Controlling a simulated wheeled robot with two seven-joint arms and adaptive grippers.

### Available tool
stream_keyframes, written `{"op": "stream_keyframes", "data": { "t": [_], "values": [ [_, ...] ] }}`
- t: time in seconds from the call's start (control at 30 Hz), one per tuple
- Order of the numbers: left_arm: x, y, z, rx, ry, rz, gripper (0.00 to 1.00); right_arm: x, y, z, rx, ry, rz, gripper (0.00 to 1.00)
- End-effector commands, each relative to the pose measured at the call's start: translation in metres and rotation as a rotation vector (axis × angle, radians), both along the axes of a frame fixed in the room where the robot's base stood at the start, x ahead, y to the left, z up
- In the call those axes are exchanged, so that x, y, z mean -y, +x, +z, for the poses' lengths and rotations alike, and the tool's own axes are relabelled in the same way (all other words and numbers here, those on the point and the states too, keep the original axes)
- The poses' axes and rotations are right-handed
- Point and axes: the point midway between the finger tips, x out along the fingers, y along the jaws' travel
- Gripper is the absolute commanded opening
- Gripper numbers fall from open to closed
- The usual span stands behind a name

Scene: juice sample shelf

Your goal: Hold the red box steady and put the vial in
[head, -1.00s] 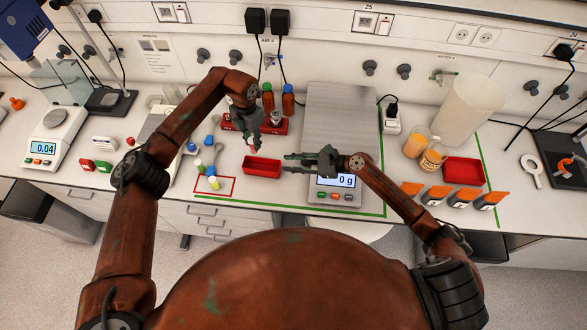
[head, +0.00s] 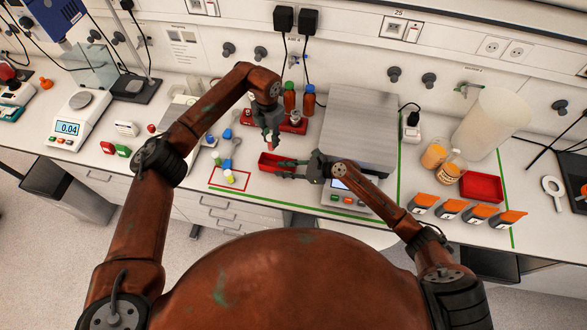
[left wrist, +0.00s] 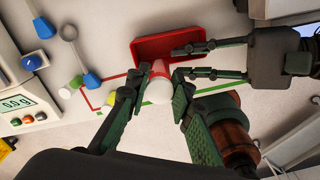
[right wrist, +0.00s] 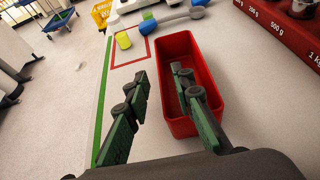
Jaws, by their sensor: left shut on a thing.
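The red box (head: 267,167) is an open tray on the bench; it also shows in the left wrist view (left wrist: 150,47) and the right wrist view (right wrist: 173,45). My left gripper (head: 269,140) is shut on the vial (left wrist: 158,88), which has a white cap and a red part. It holds the vial above the bench by the box. My right gripper (right wrist: 160,75) is open at the box's side wall. In the right wrist view one finger is over the box's inside and the other is outside the wall. I cannot tell whether they touch it.
A steel scale (head: 355,130) stands close on the right. A second red tray (head: 482,185) is farther right.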

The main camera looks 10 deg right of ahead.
Motion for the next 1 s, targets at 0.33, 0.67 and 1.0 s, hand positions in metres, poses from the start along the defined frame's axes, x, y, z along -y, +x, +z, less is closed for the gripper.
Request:
{"op": "stream_keyframes", "data": {
  "t": [0.33, 0.67, 1.0],
  "values": [
    [0.0001, 0.0, 0.0002, 0.0, 0.0, 0.0, 0.0, -0.0106, 0.004, -0.0046, 0.001, -0.001, 0.0, 0.22],
    [0.0001, 0.0, 0.0002, 0.0, 0.0, 0.0, 0.0, -0.0105, 0.0039, -0.0044, 0.001, 0.0, 0.0, 0.08],
    [0.0001, 0.0, 0.0002, 0.0, 0.0, 0.0, 0.0, -0.0104, 0.0039, -0.0044, 0.001, 0.0, 0.0, 0.0]
  ]
}}
